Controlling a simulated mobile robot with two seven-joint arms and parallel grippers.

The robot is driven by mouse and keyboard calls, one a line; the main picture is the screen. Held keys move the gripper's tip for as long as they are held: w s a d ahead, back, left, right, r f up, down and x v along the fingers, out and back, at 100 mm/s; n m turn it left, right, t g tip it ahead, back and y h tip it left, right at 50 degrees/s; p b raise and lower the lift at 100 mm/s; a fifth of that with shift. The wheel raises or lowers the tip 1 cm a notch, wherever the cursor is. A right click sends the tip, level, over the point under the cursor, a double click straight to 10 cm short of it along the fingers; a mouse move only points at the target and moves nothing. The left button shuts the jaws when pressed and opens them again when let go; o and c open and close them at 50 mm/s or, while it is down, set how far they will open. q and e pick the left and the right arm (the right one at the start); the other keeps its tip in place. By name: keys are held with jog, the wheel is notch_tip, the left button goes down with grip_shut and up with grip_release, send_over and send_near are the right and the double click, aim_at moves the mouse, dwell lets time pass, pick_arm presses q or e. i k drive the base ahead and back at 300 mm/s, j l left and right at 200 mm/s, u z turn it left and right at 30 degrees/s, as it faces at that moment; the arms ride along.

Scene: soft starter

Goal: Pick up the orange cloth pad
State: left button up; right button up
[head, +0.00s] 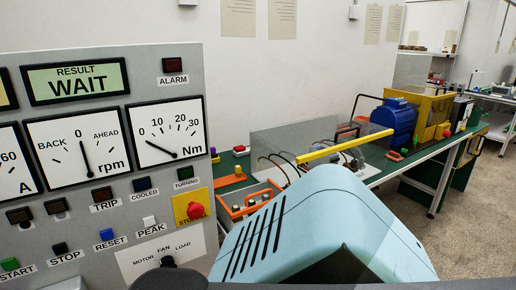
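A flat orange patch (229,181) lies on the green bench just right of the control panel. It may be the orange cloth pad, but it is small and I cannot tell for sure. An orange-framed item (250,202) is in front of it. Neither of my grippers shows in the head view, so their positions and what they hold are hidden.
A grey control panel (110,70) with a WAIT display and dials stands close at left. A clear guard and yellow bar (345,146) are on the green bench (375,172), with a blue motor (392,122) behind. A light blue slotted shape hides the near bench.

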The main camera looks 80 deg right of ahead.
aim_at(395, 157)
jog(key=z, duration=3.6)
jog(key=i+l+z, duration=0.3)
jog(key=i, duration=0.15)
jog(key=i+l+z, duration=0.1)
jog(key=i+z, duration=0.15)
jog(key=i, duration=0.2)
jog(key=i+l+z, duration=0.1)
jog(key=i+z, duration=0.25)
jog(key=i, duration=0.95)
jog(key=i+l+u, duration=0.1)
jog(key=i+u, duration=0.3)
jog(key=i, duration=0.15)
jog(key=i+l+u, duration=0.25)
jog(key=i+u, duration=0.15)
jog(key=i+l, duration=0.05)
jog(key=i, duration=0.1)
